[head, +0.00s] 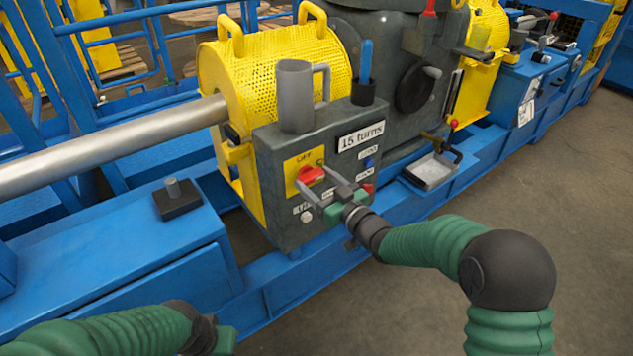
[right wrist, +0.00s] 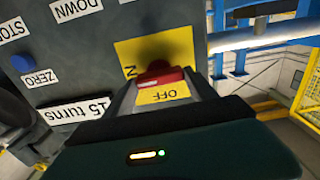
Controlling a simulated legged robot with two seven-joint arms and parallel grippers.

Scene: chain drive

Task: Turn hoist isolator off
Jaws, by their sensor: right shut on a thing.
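The hoist isolator is a red handle (head: 310,174) on a yellow plate (head: 292,182) on the front of the grey control box (head: 285,236). My right gripper (head: 318,178) is at the plate, its fingers shut on the red handle. In the right wrist view the red handle (right wrist: 158,77) lies roughly crosswise between the fingers. An upside-down OFF label shows below it, and an N shows at its left end. The rest of that word is hidden. My left gripper (head: 222,341) is at the bottom edge of the head view, apart from the box, its fingers cut off.
The box also carries a "15 turns" sign (head: 361,136), a blue button (head: 369,162) and a white knob (head: 306,216). A grey mug-like cylinder (head: 295,95) stands on top. A steel shaft (head: 120,146) enters the yellow guard (head: 270,65). Floor at right is clear.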

